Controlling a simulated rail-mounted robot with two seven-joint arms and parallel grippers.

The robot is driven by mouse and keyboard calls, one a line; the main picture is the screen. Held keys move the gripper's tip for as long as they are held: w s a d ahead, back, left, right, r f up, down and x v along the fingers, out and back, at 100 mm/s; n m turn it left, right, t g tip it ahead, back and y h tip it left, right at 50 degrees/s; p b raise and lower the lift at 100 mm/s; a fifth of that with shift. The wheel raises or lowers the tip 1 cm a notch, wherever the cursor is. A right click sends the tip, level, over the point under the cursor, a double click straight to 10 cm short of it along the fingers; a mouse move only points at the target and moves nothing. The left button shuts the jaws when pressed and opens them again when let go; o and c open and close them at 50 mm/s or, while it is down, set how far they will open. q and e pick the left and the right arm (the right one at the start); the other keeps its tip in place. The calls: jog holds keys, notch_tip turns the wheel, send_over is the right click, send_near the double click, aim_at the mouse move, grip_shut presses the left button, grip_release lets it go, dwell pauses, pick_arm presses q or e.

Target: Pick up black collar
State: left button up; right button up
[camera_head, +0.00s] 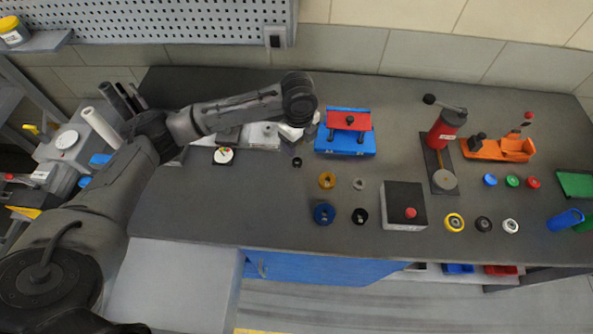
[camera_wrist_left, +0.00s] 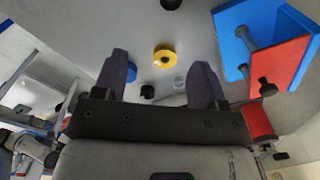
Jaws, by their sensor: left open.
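A black collar (camera_head: 360,216) sits on the dark tabletop, right of a blue ring (camera_head: 323,214) and left of the grey box with a red button. In the left wrist view the black collar (camera_wrist_left: 147,91) appears small, between the fingers in the picture and well beyond them. My left gripper (camera_wrist_left: 161,82) is open and empty, its two dark fingers spread. In the head view the wrist hides much of it, above the back of the table and left of the blue fixture. My right gripper is in neither view.
The blue fixture (camera_head: 345,144) with a red plate stands at the back. The button box (camera_head: 404,206) is close on the collar's right. The table in front of the collar is clear.

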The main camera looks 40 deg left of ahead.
pick_arm(q)
jog(key=a, duration=0.2)
jog(key=b, duration=0.2)
send_over(297, 159)
jog(key=s, duration=0.1)
jog(key=f, duration=0.8)
jog(key=shift+d, duration=0.35)
jog(key=shift+w+f+b, duration=0.15)
jog(key=shift+f+b, duration=0.45)
jog(key=shift+f, duration=2)
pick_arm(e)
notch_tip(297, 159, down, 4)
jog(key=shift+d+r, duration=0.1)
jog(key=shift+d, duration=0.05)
pick_arm(q)
jog(key=shift+a, duration=0.1)
jog(key=c, duration=1)
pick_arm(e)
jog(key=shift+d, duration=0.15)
pick_arm(q)
jog(key=shift+r, duration=0.15)
